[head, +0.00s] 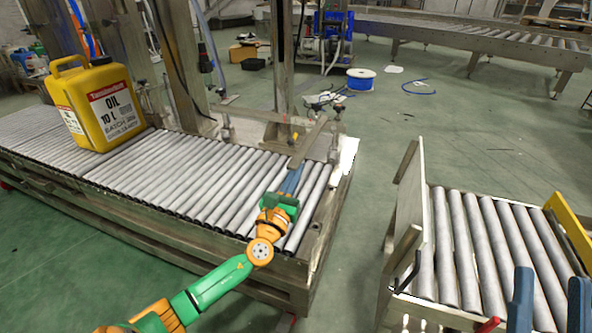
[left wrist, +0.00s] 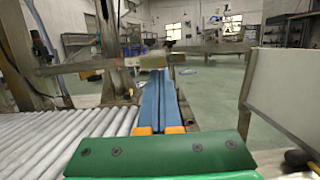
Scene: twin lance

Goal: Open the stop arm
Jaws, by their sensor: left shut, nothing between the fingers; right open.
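The stop arm (head: 310,142) is a grey-brown metal bar at the right end of the roller conveyor (head: 190,180), beside a metal post. In the left wrist view a bar (left wrist: 95,66) runs across ahead, with a pale block near its right end. My left gripper (head: 298,165) is shut and empty, its blue fingers pointing away over the last rollers. Its fingertips (left wrist: 164,72) are close to the bar; I cannot tell whether they touch. My right gripper (head: 550,274) is open and empty over the right roller cart (head: 470,240).
A yellow oil canister (head: 100,105) stands on the conveyor's left part. The cart has an upright panel (head: 408,215) on its left side and a yellow bar (head: 568,230) at right. Green floor lies open between conveyor and cart. A blue cable spool (head: 361,80) stands behind.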

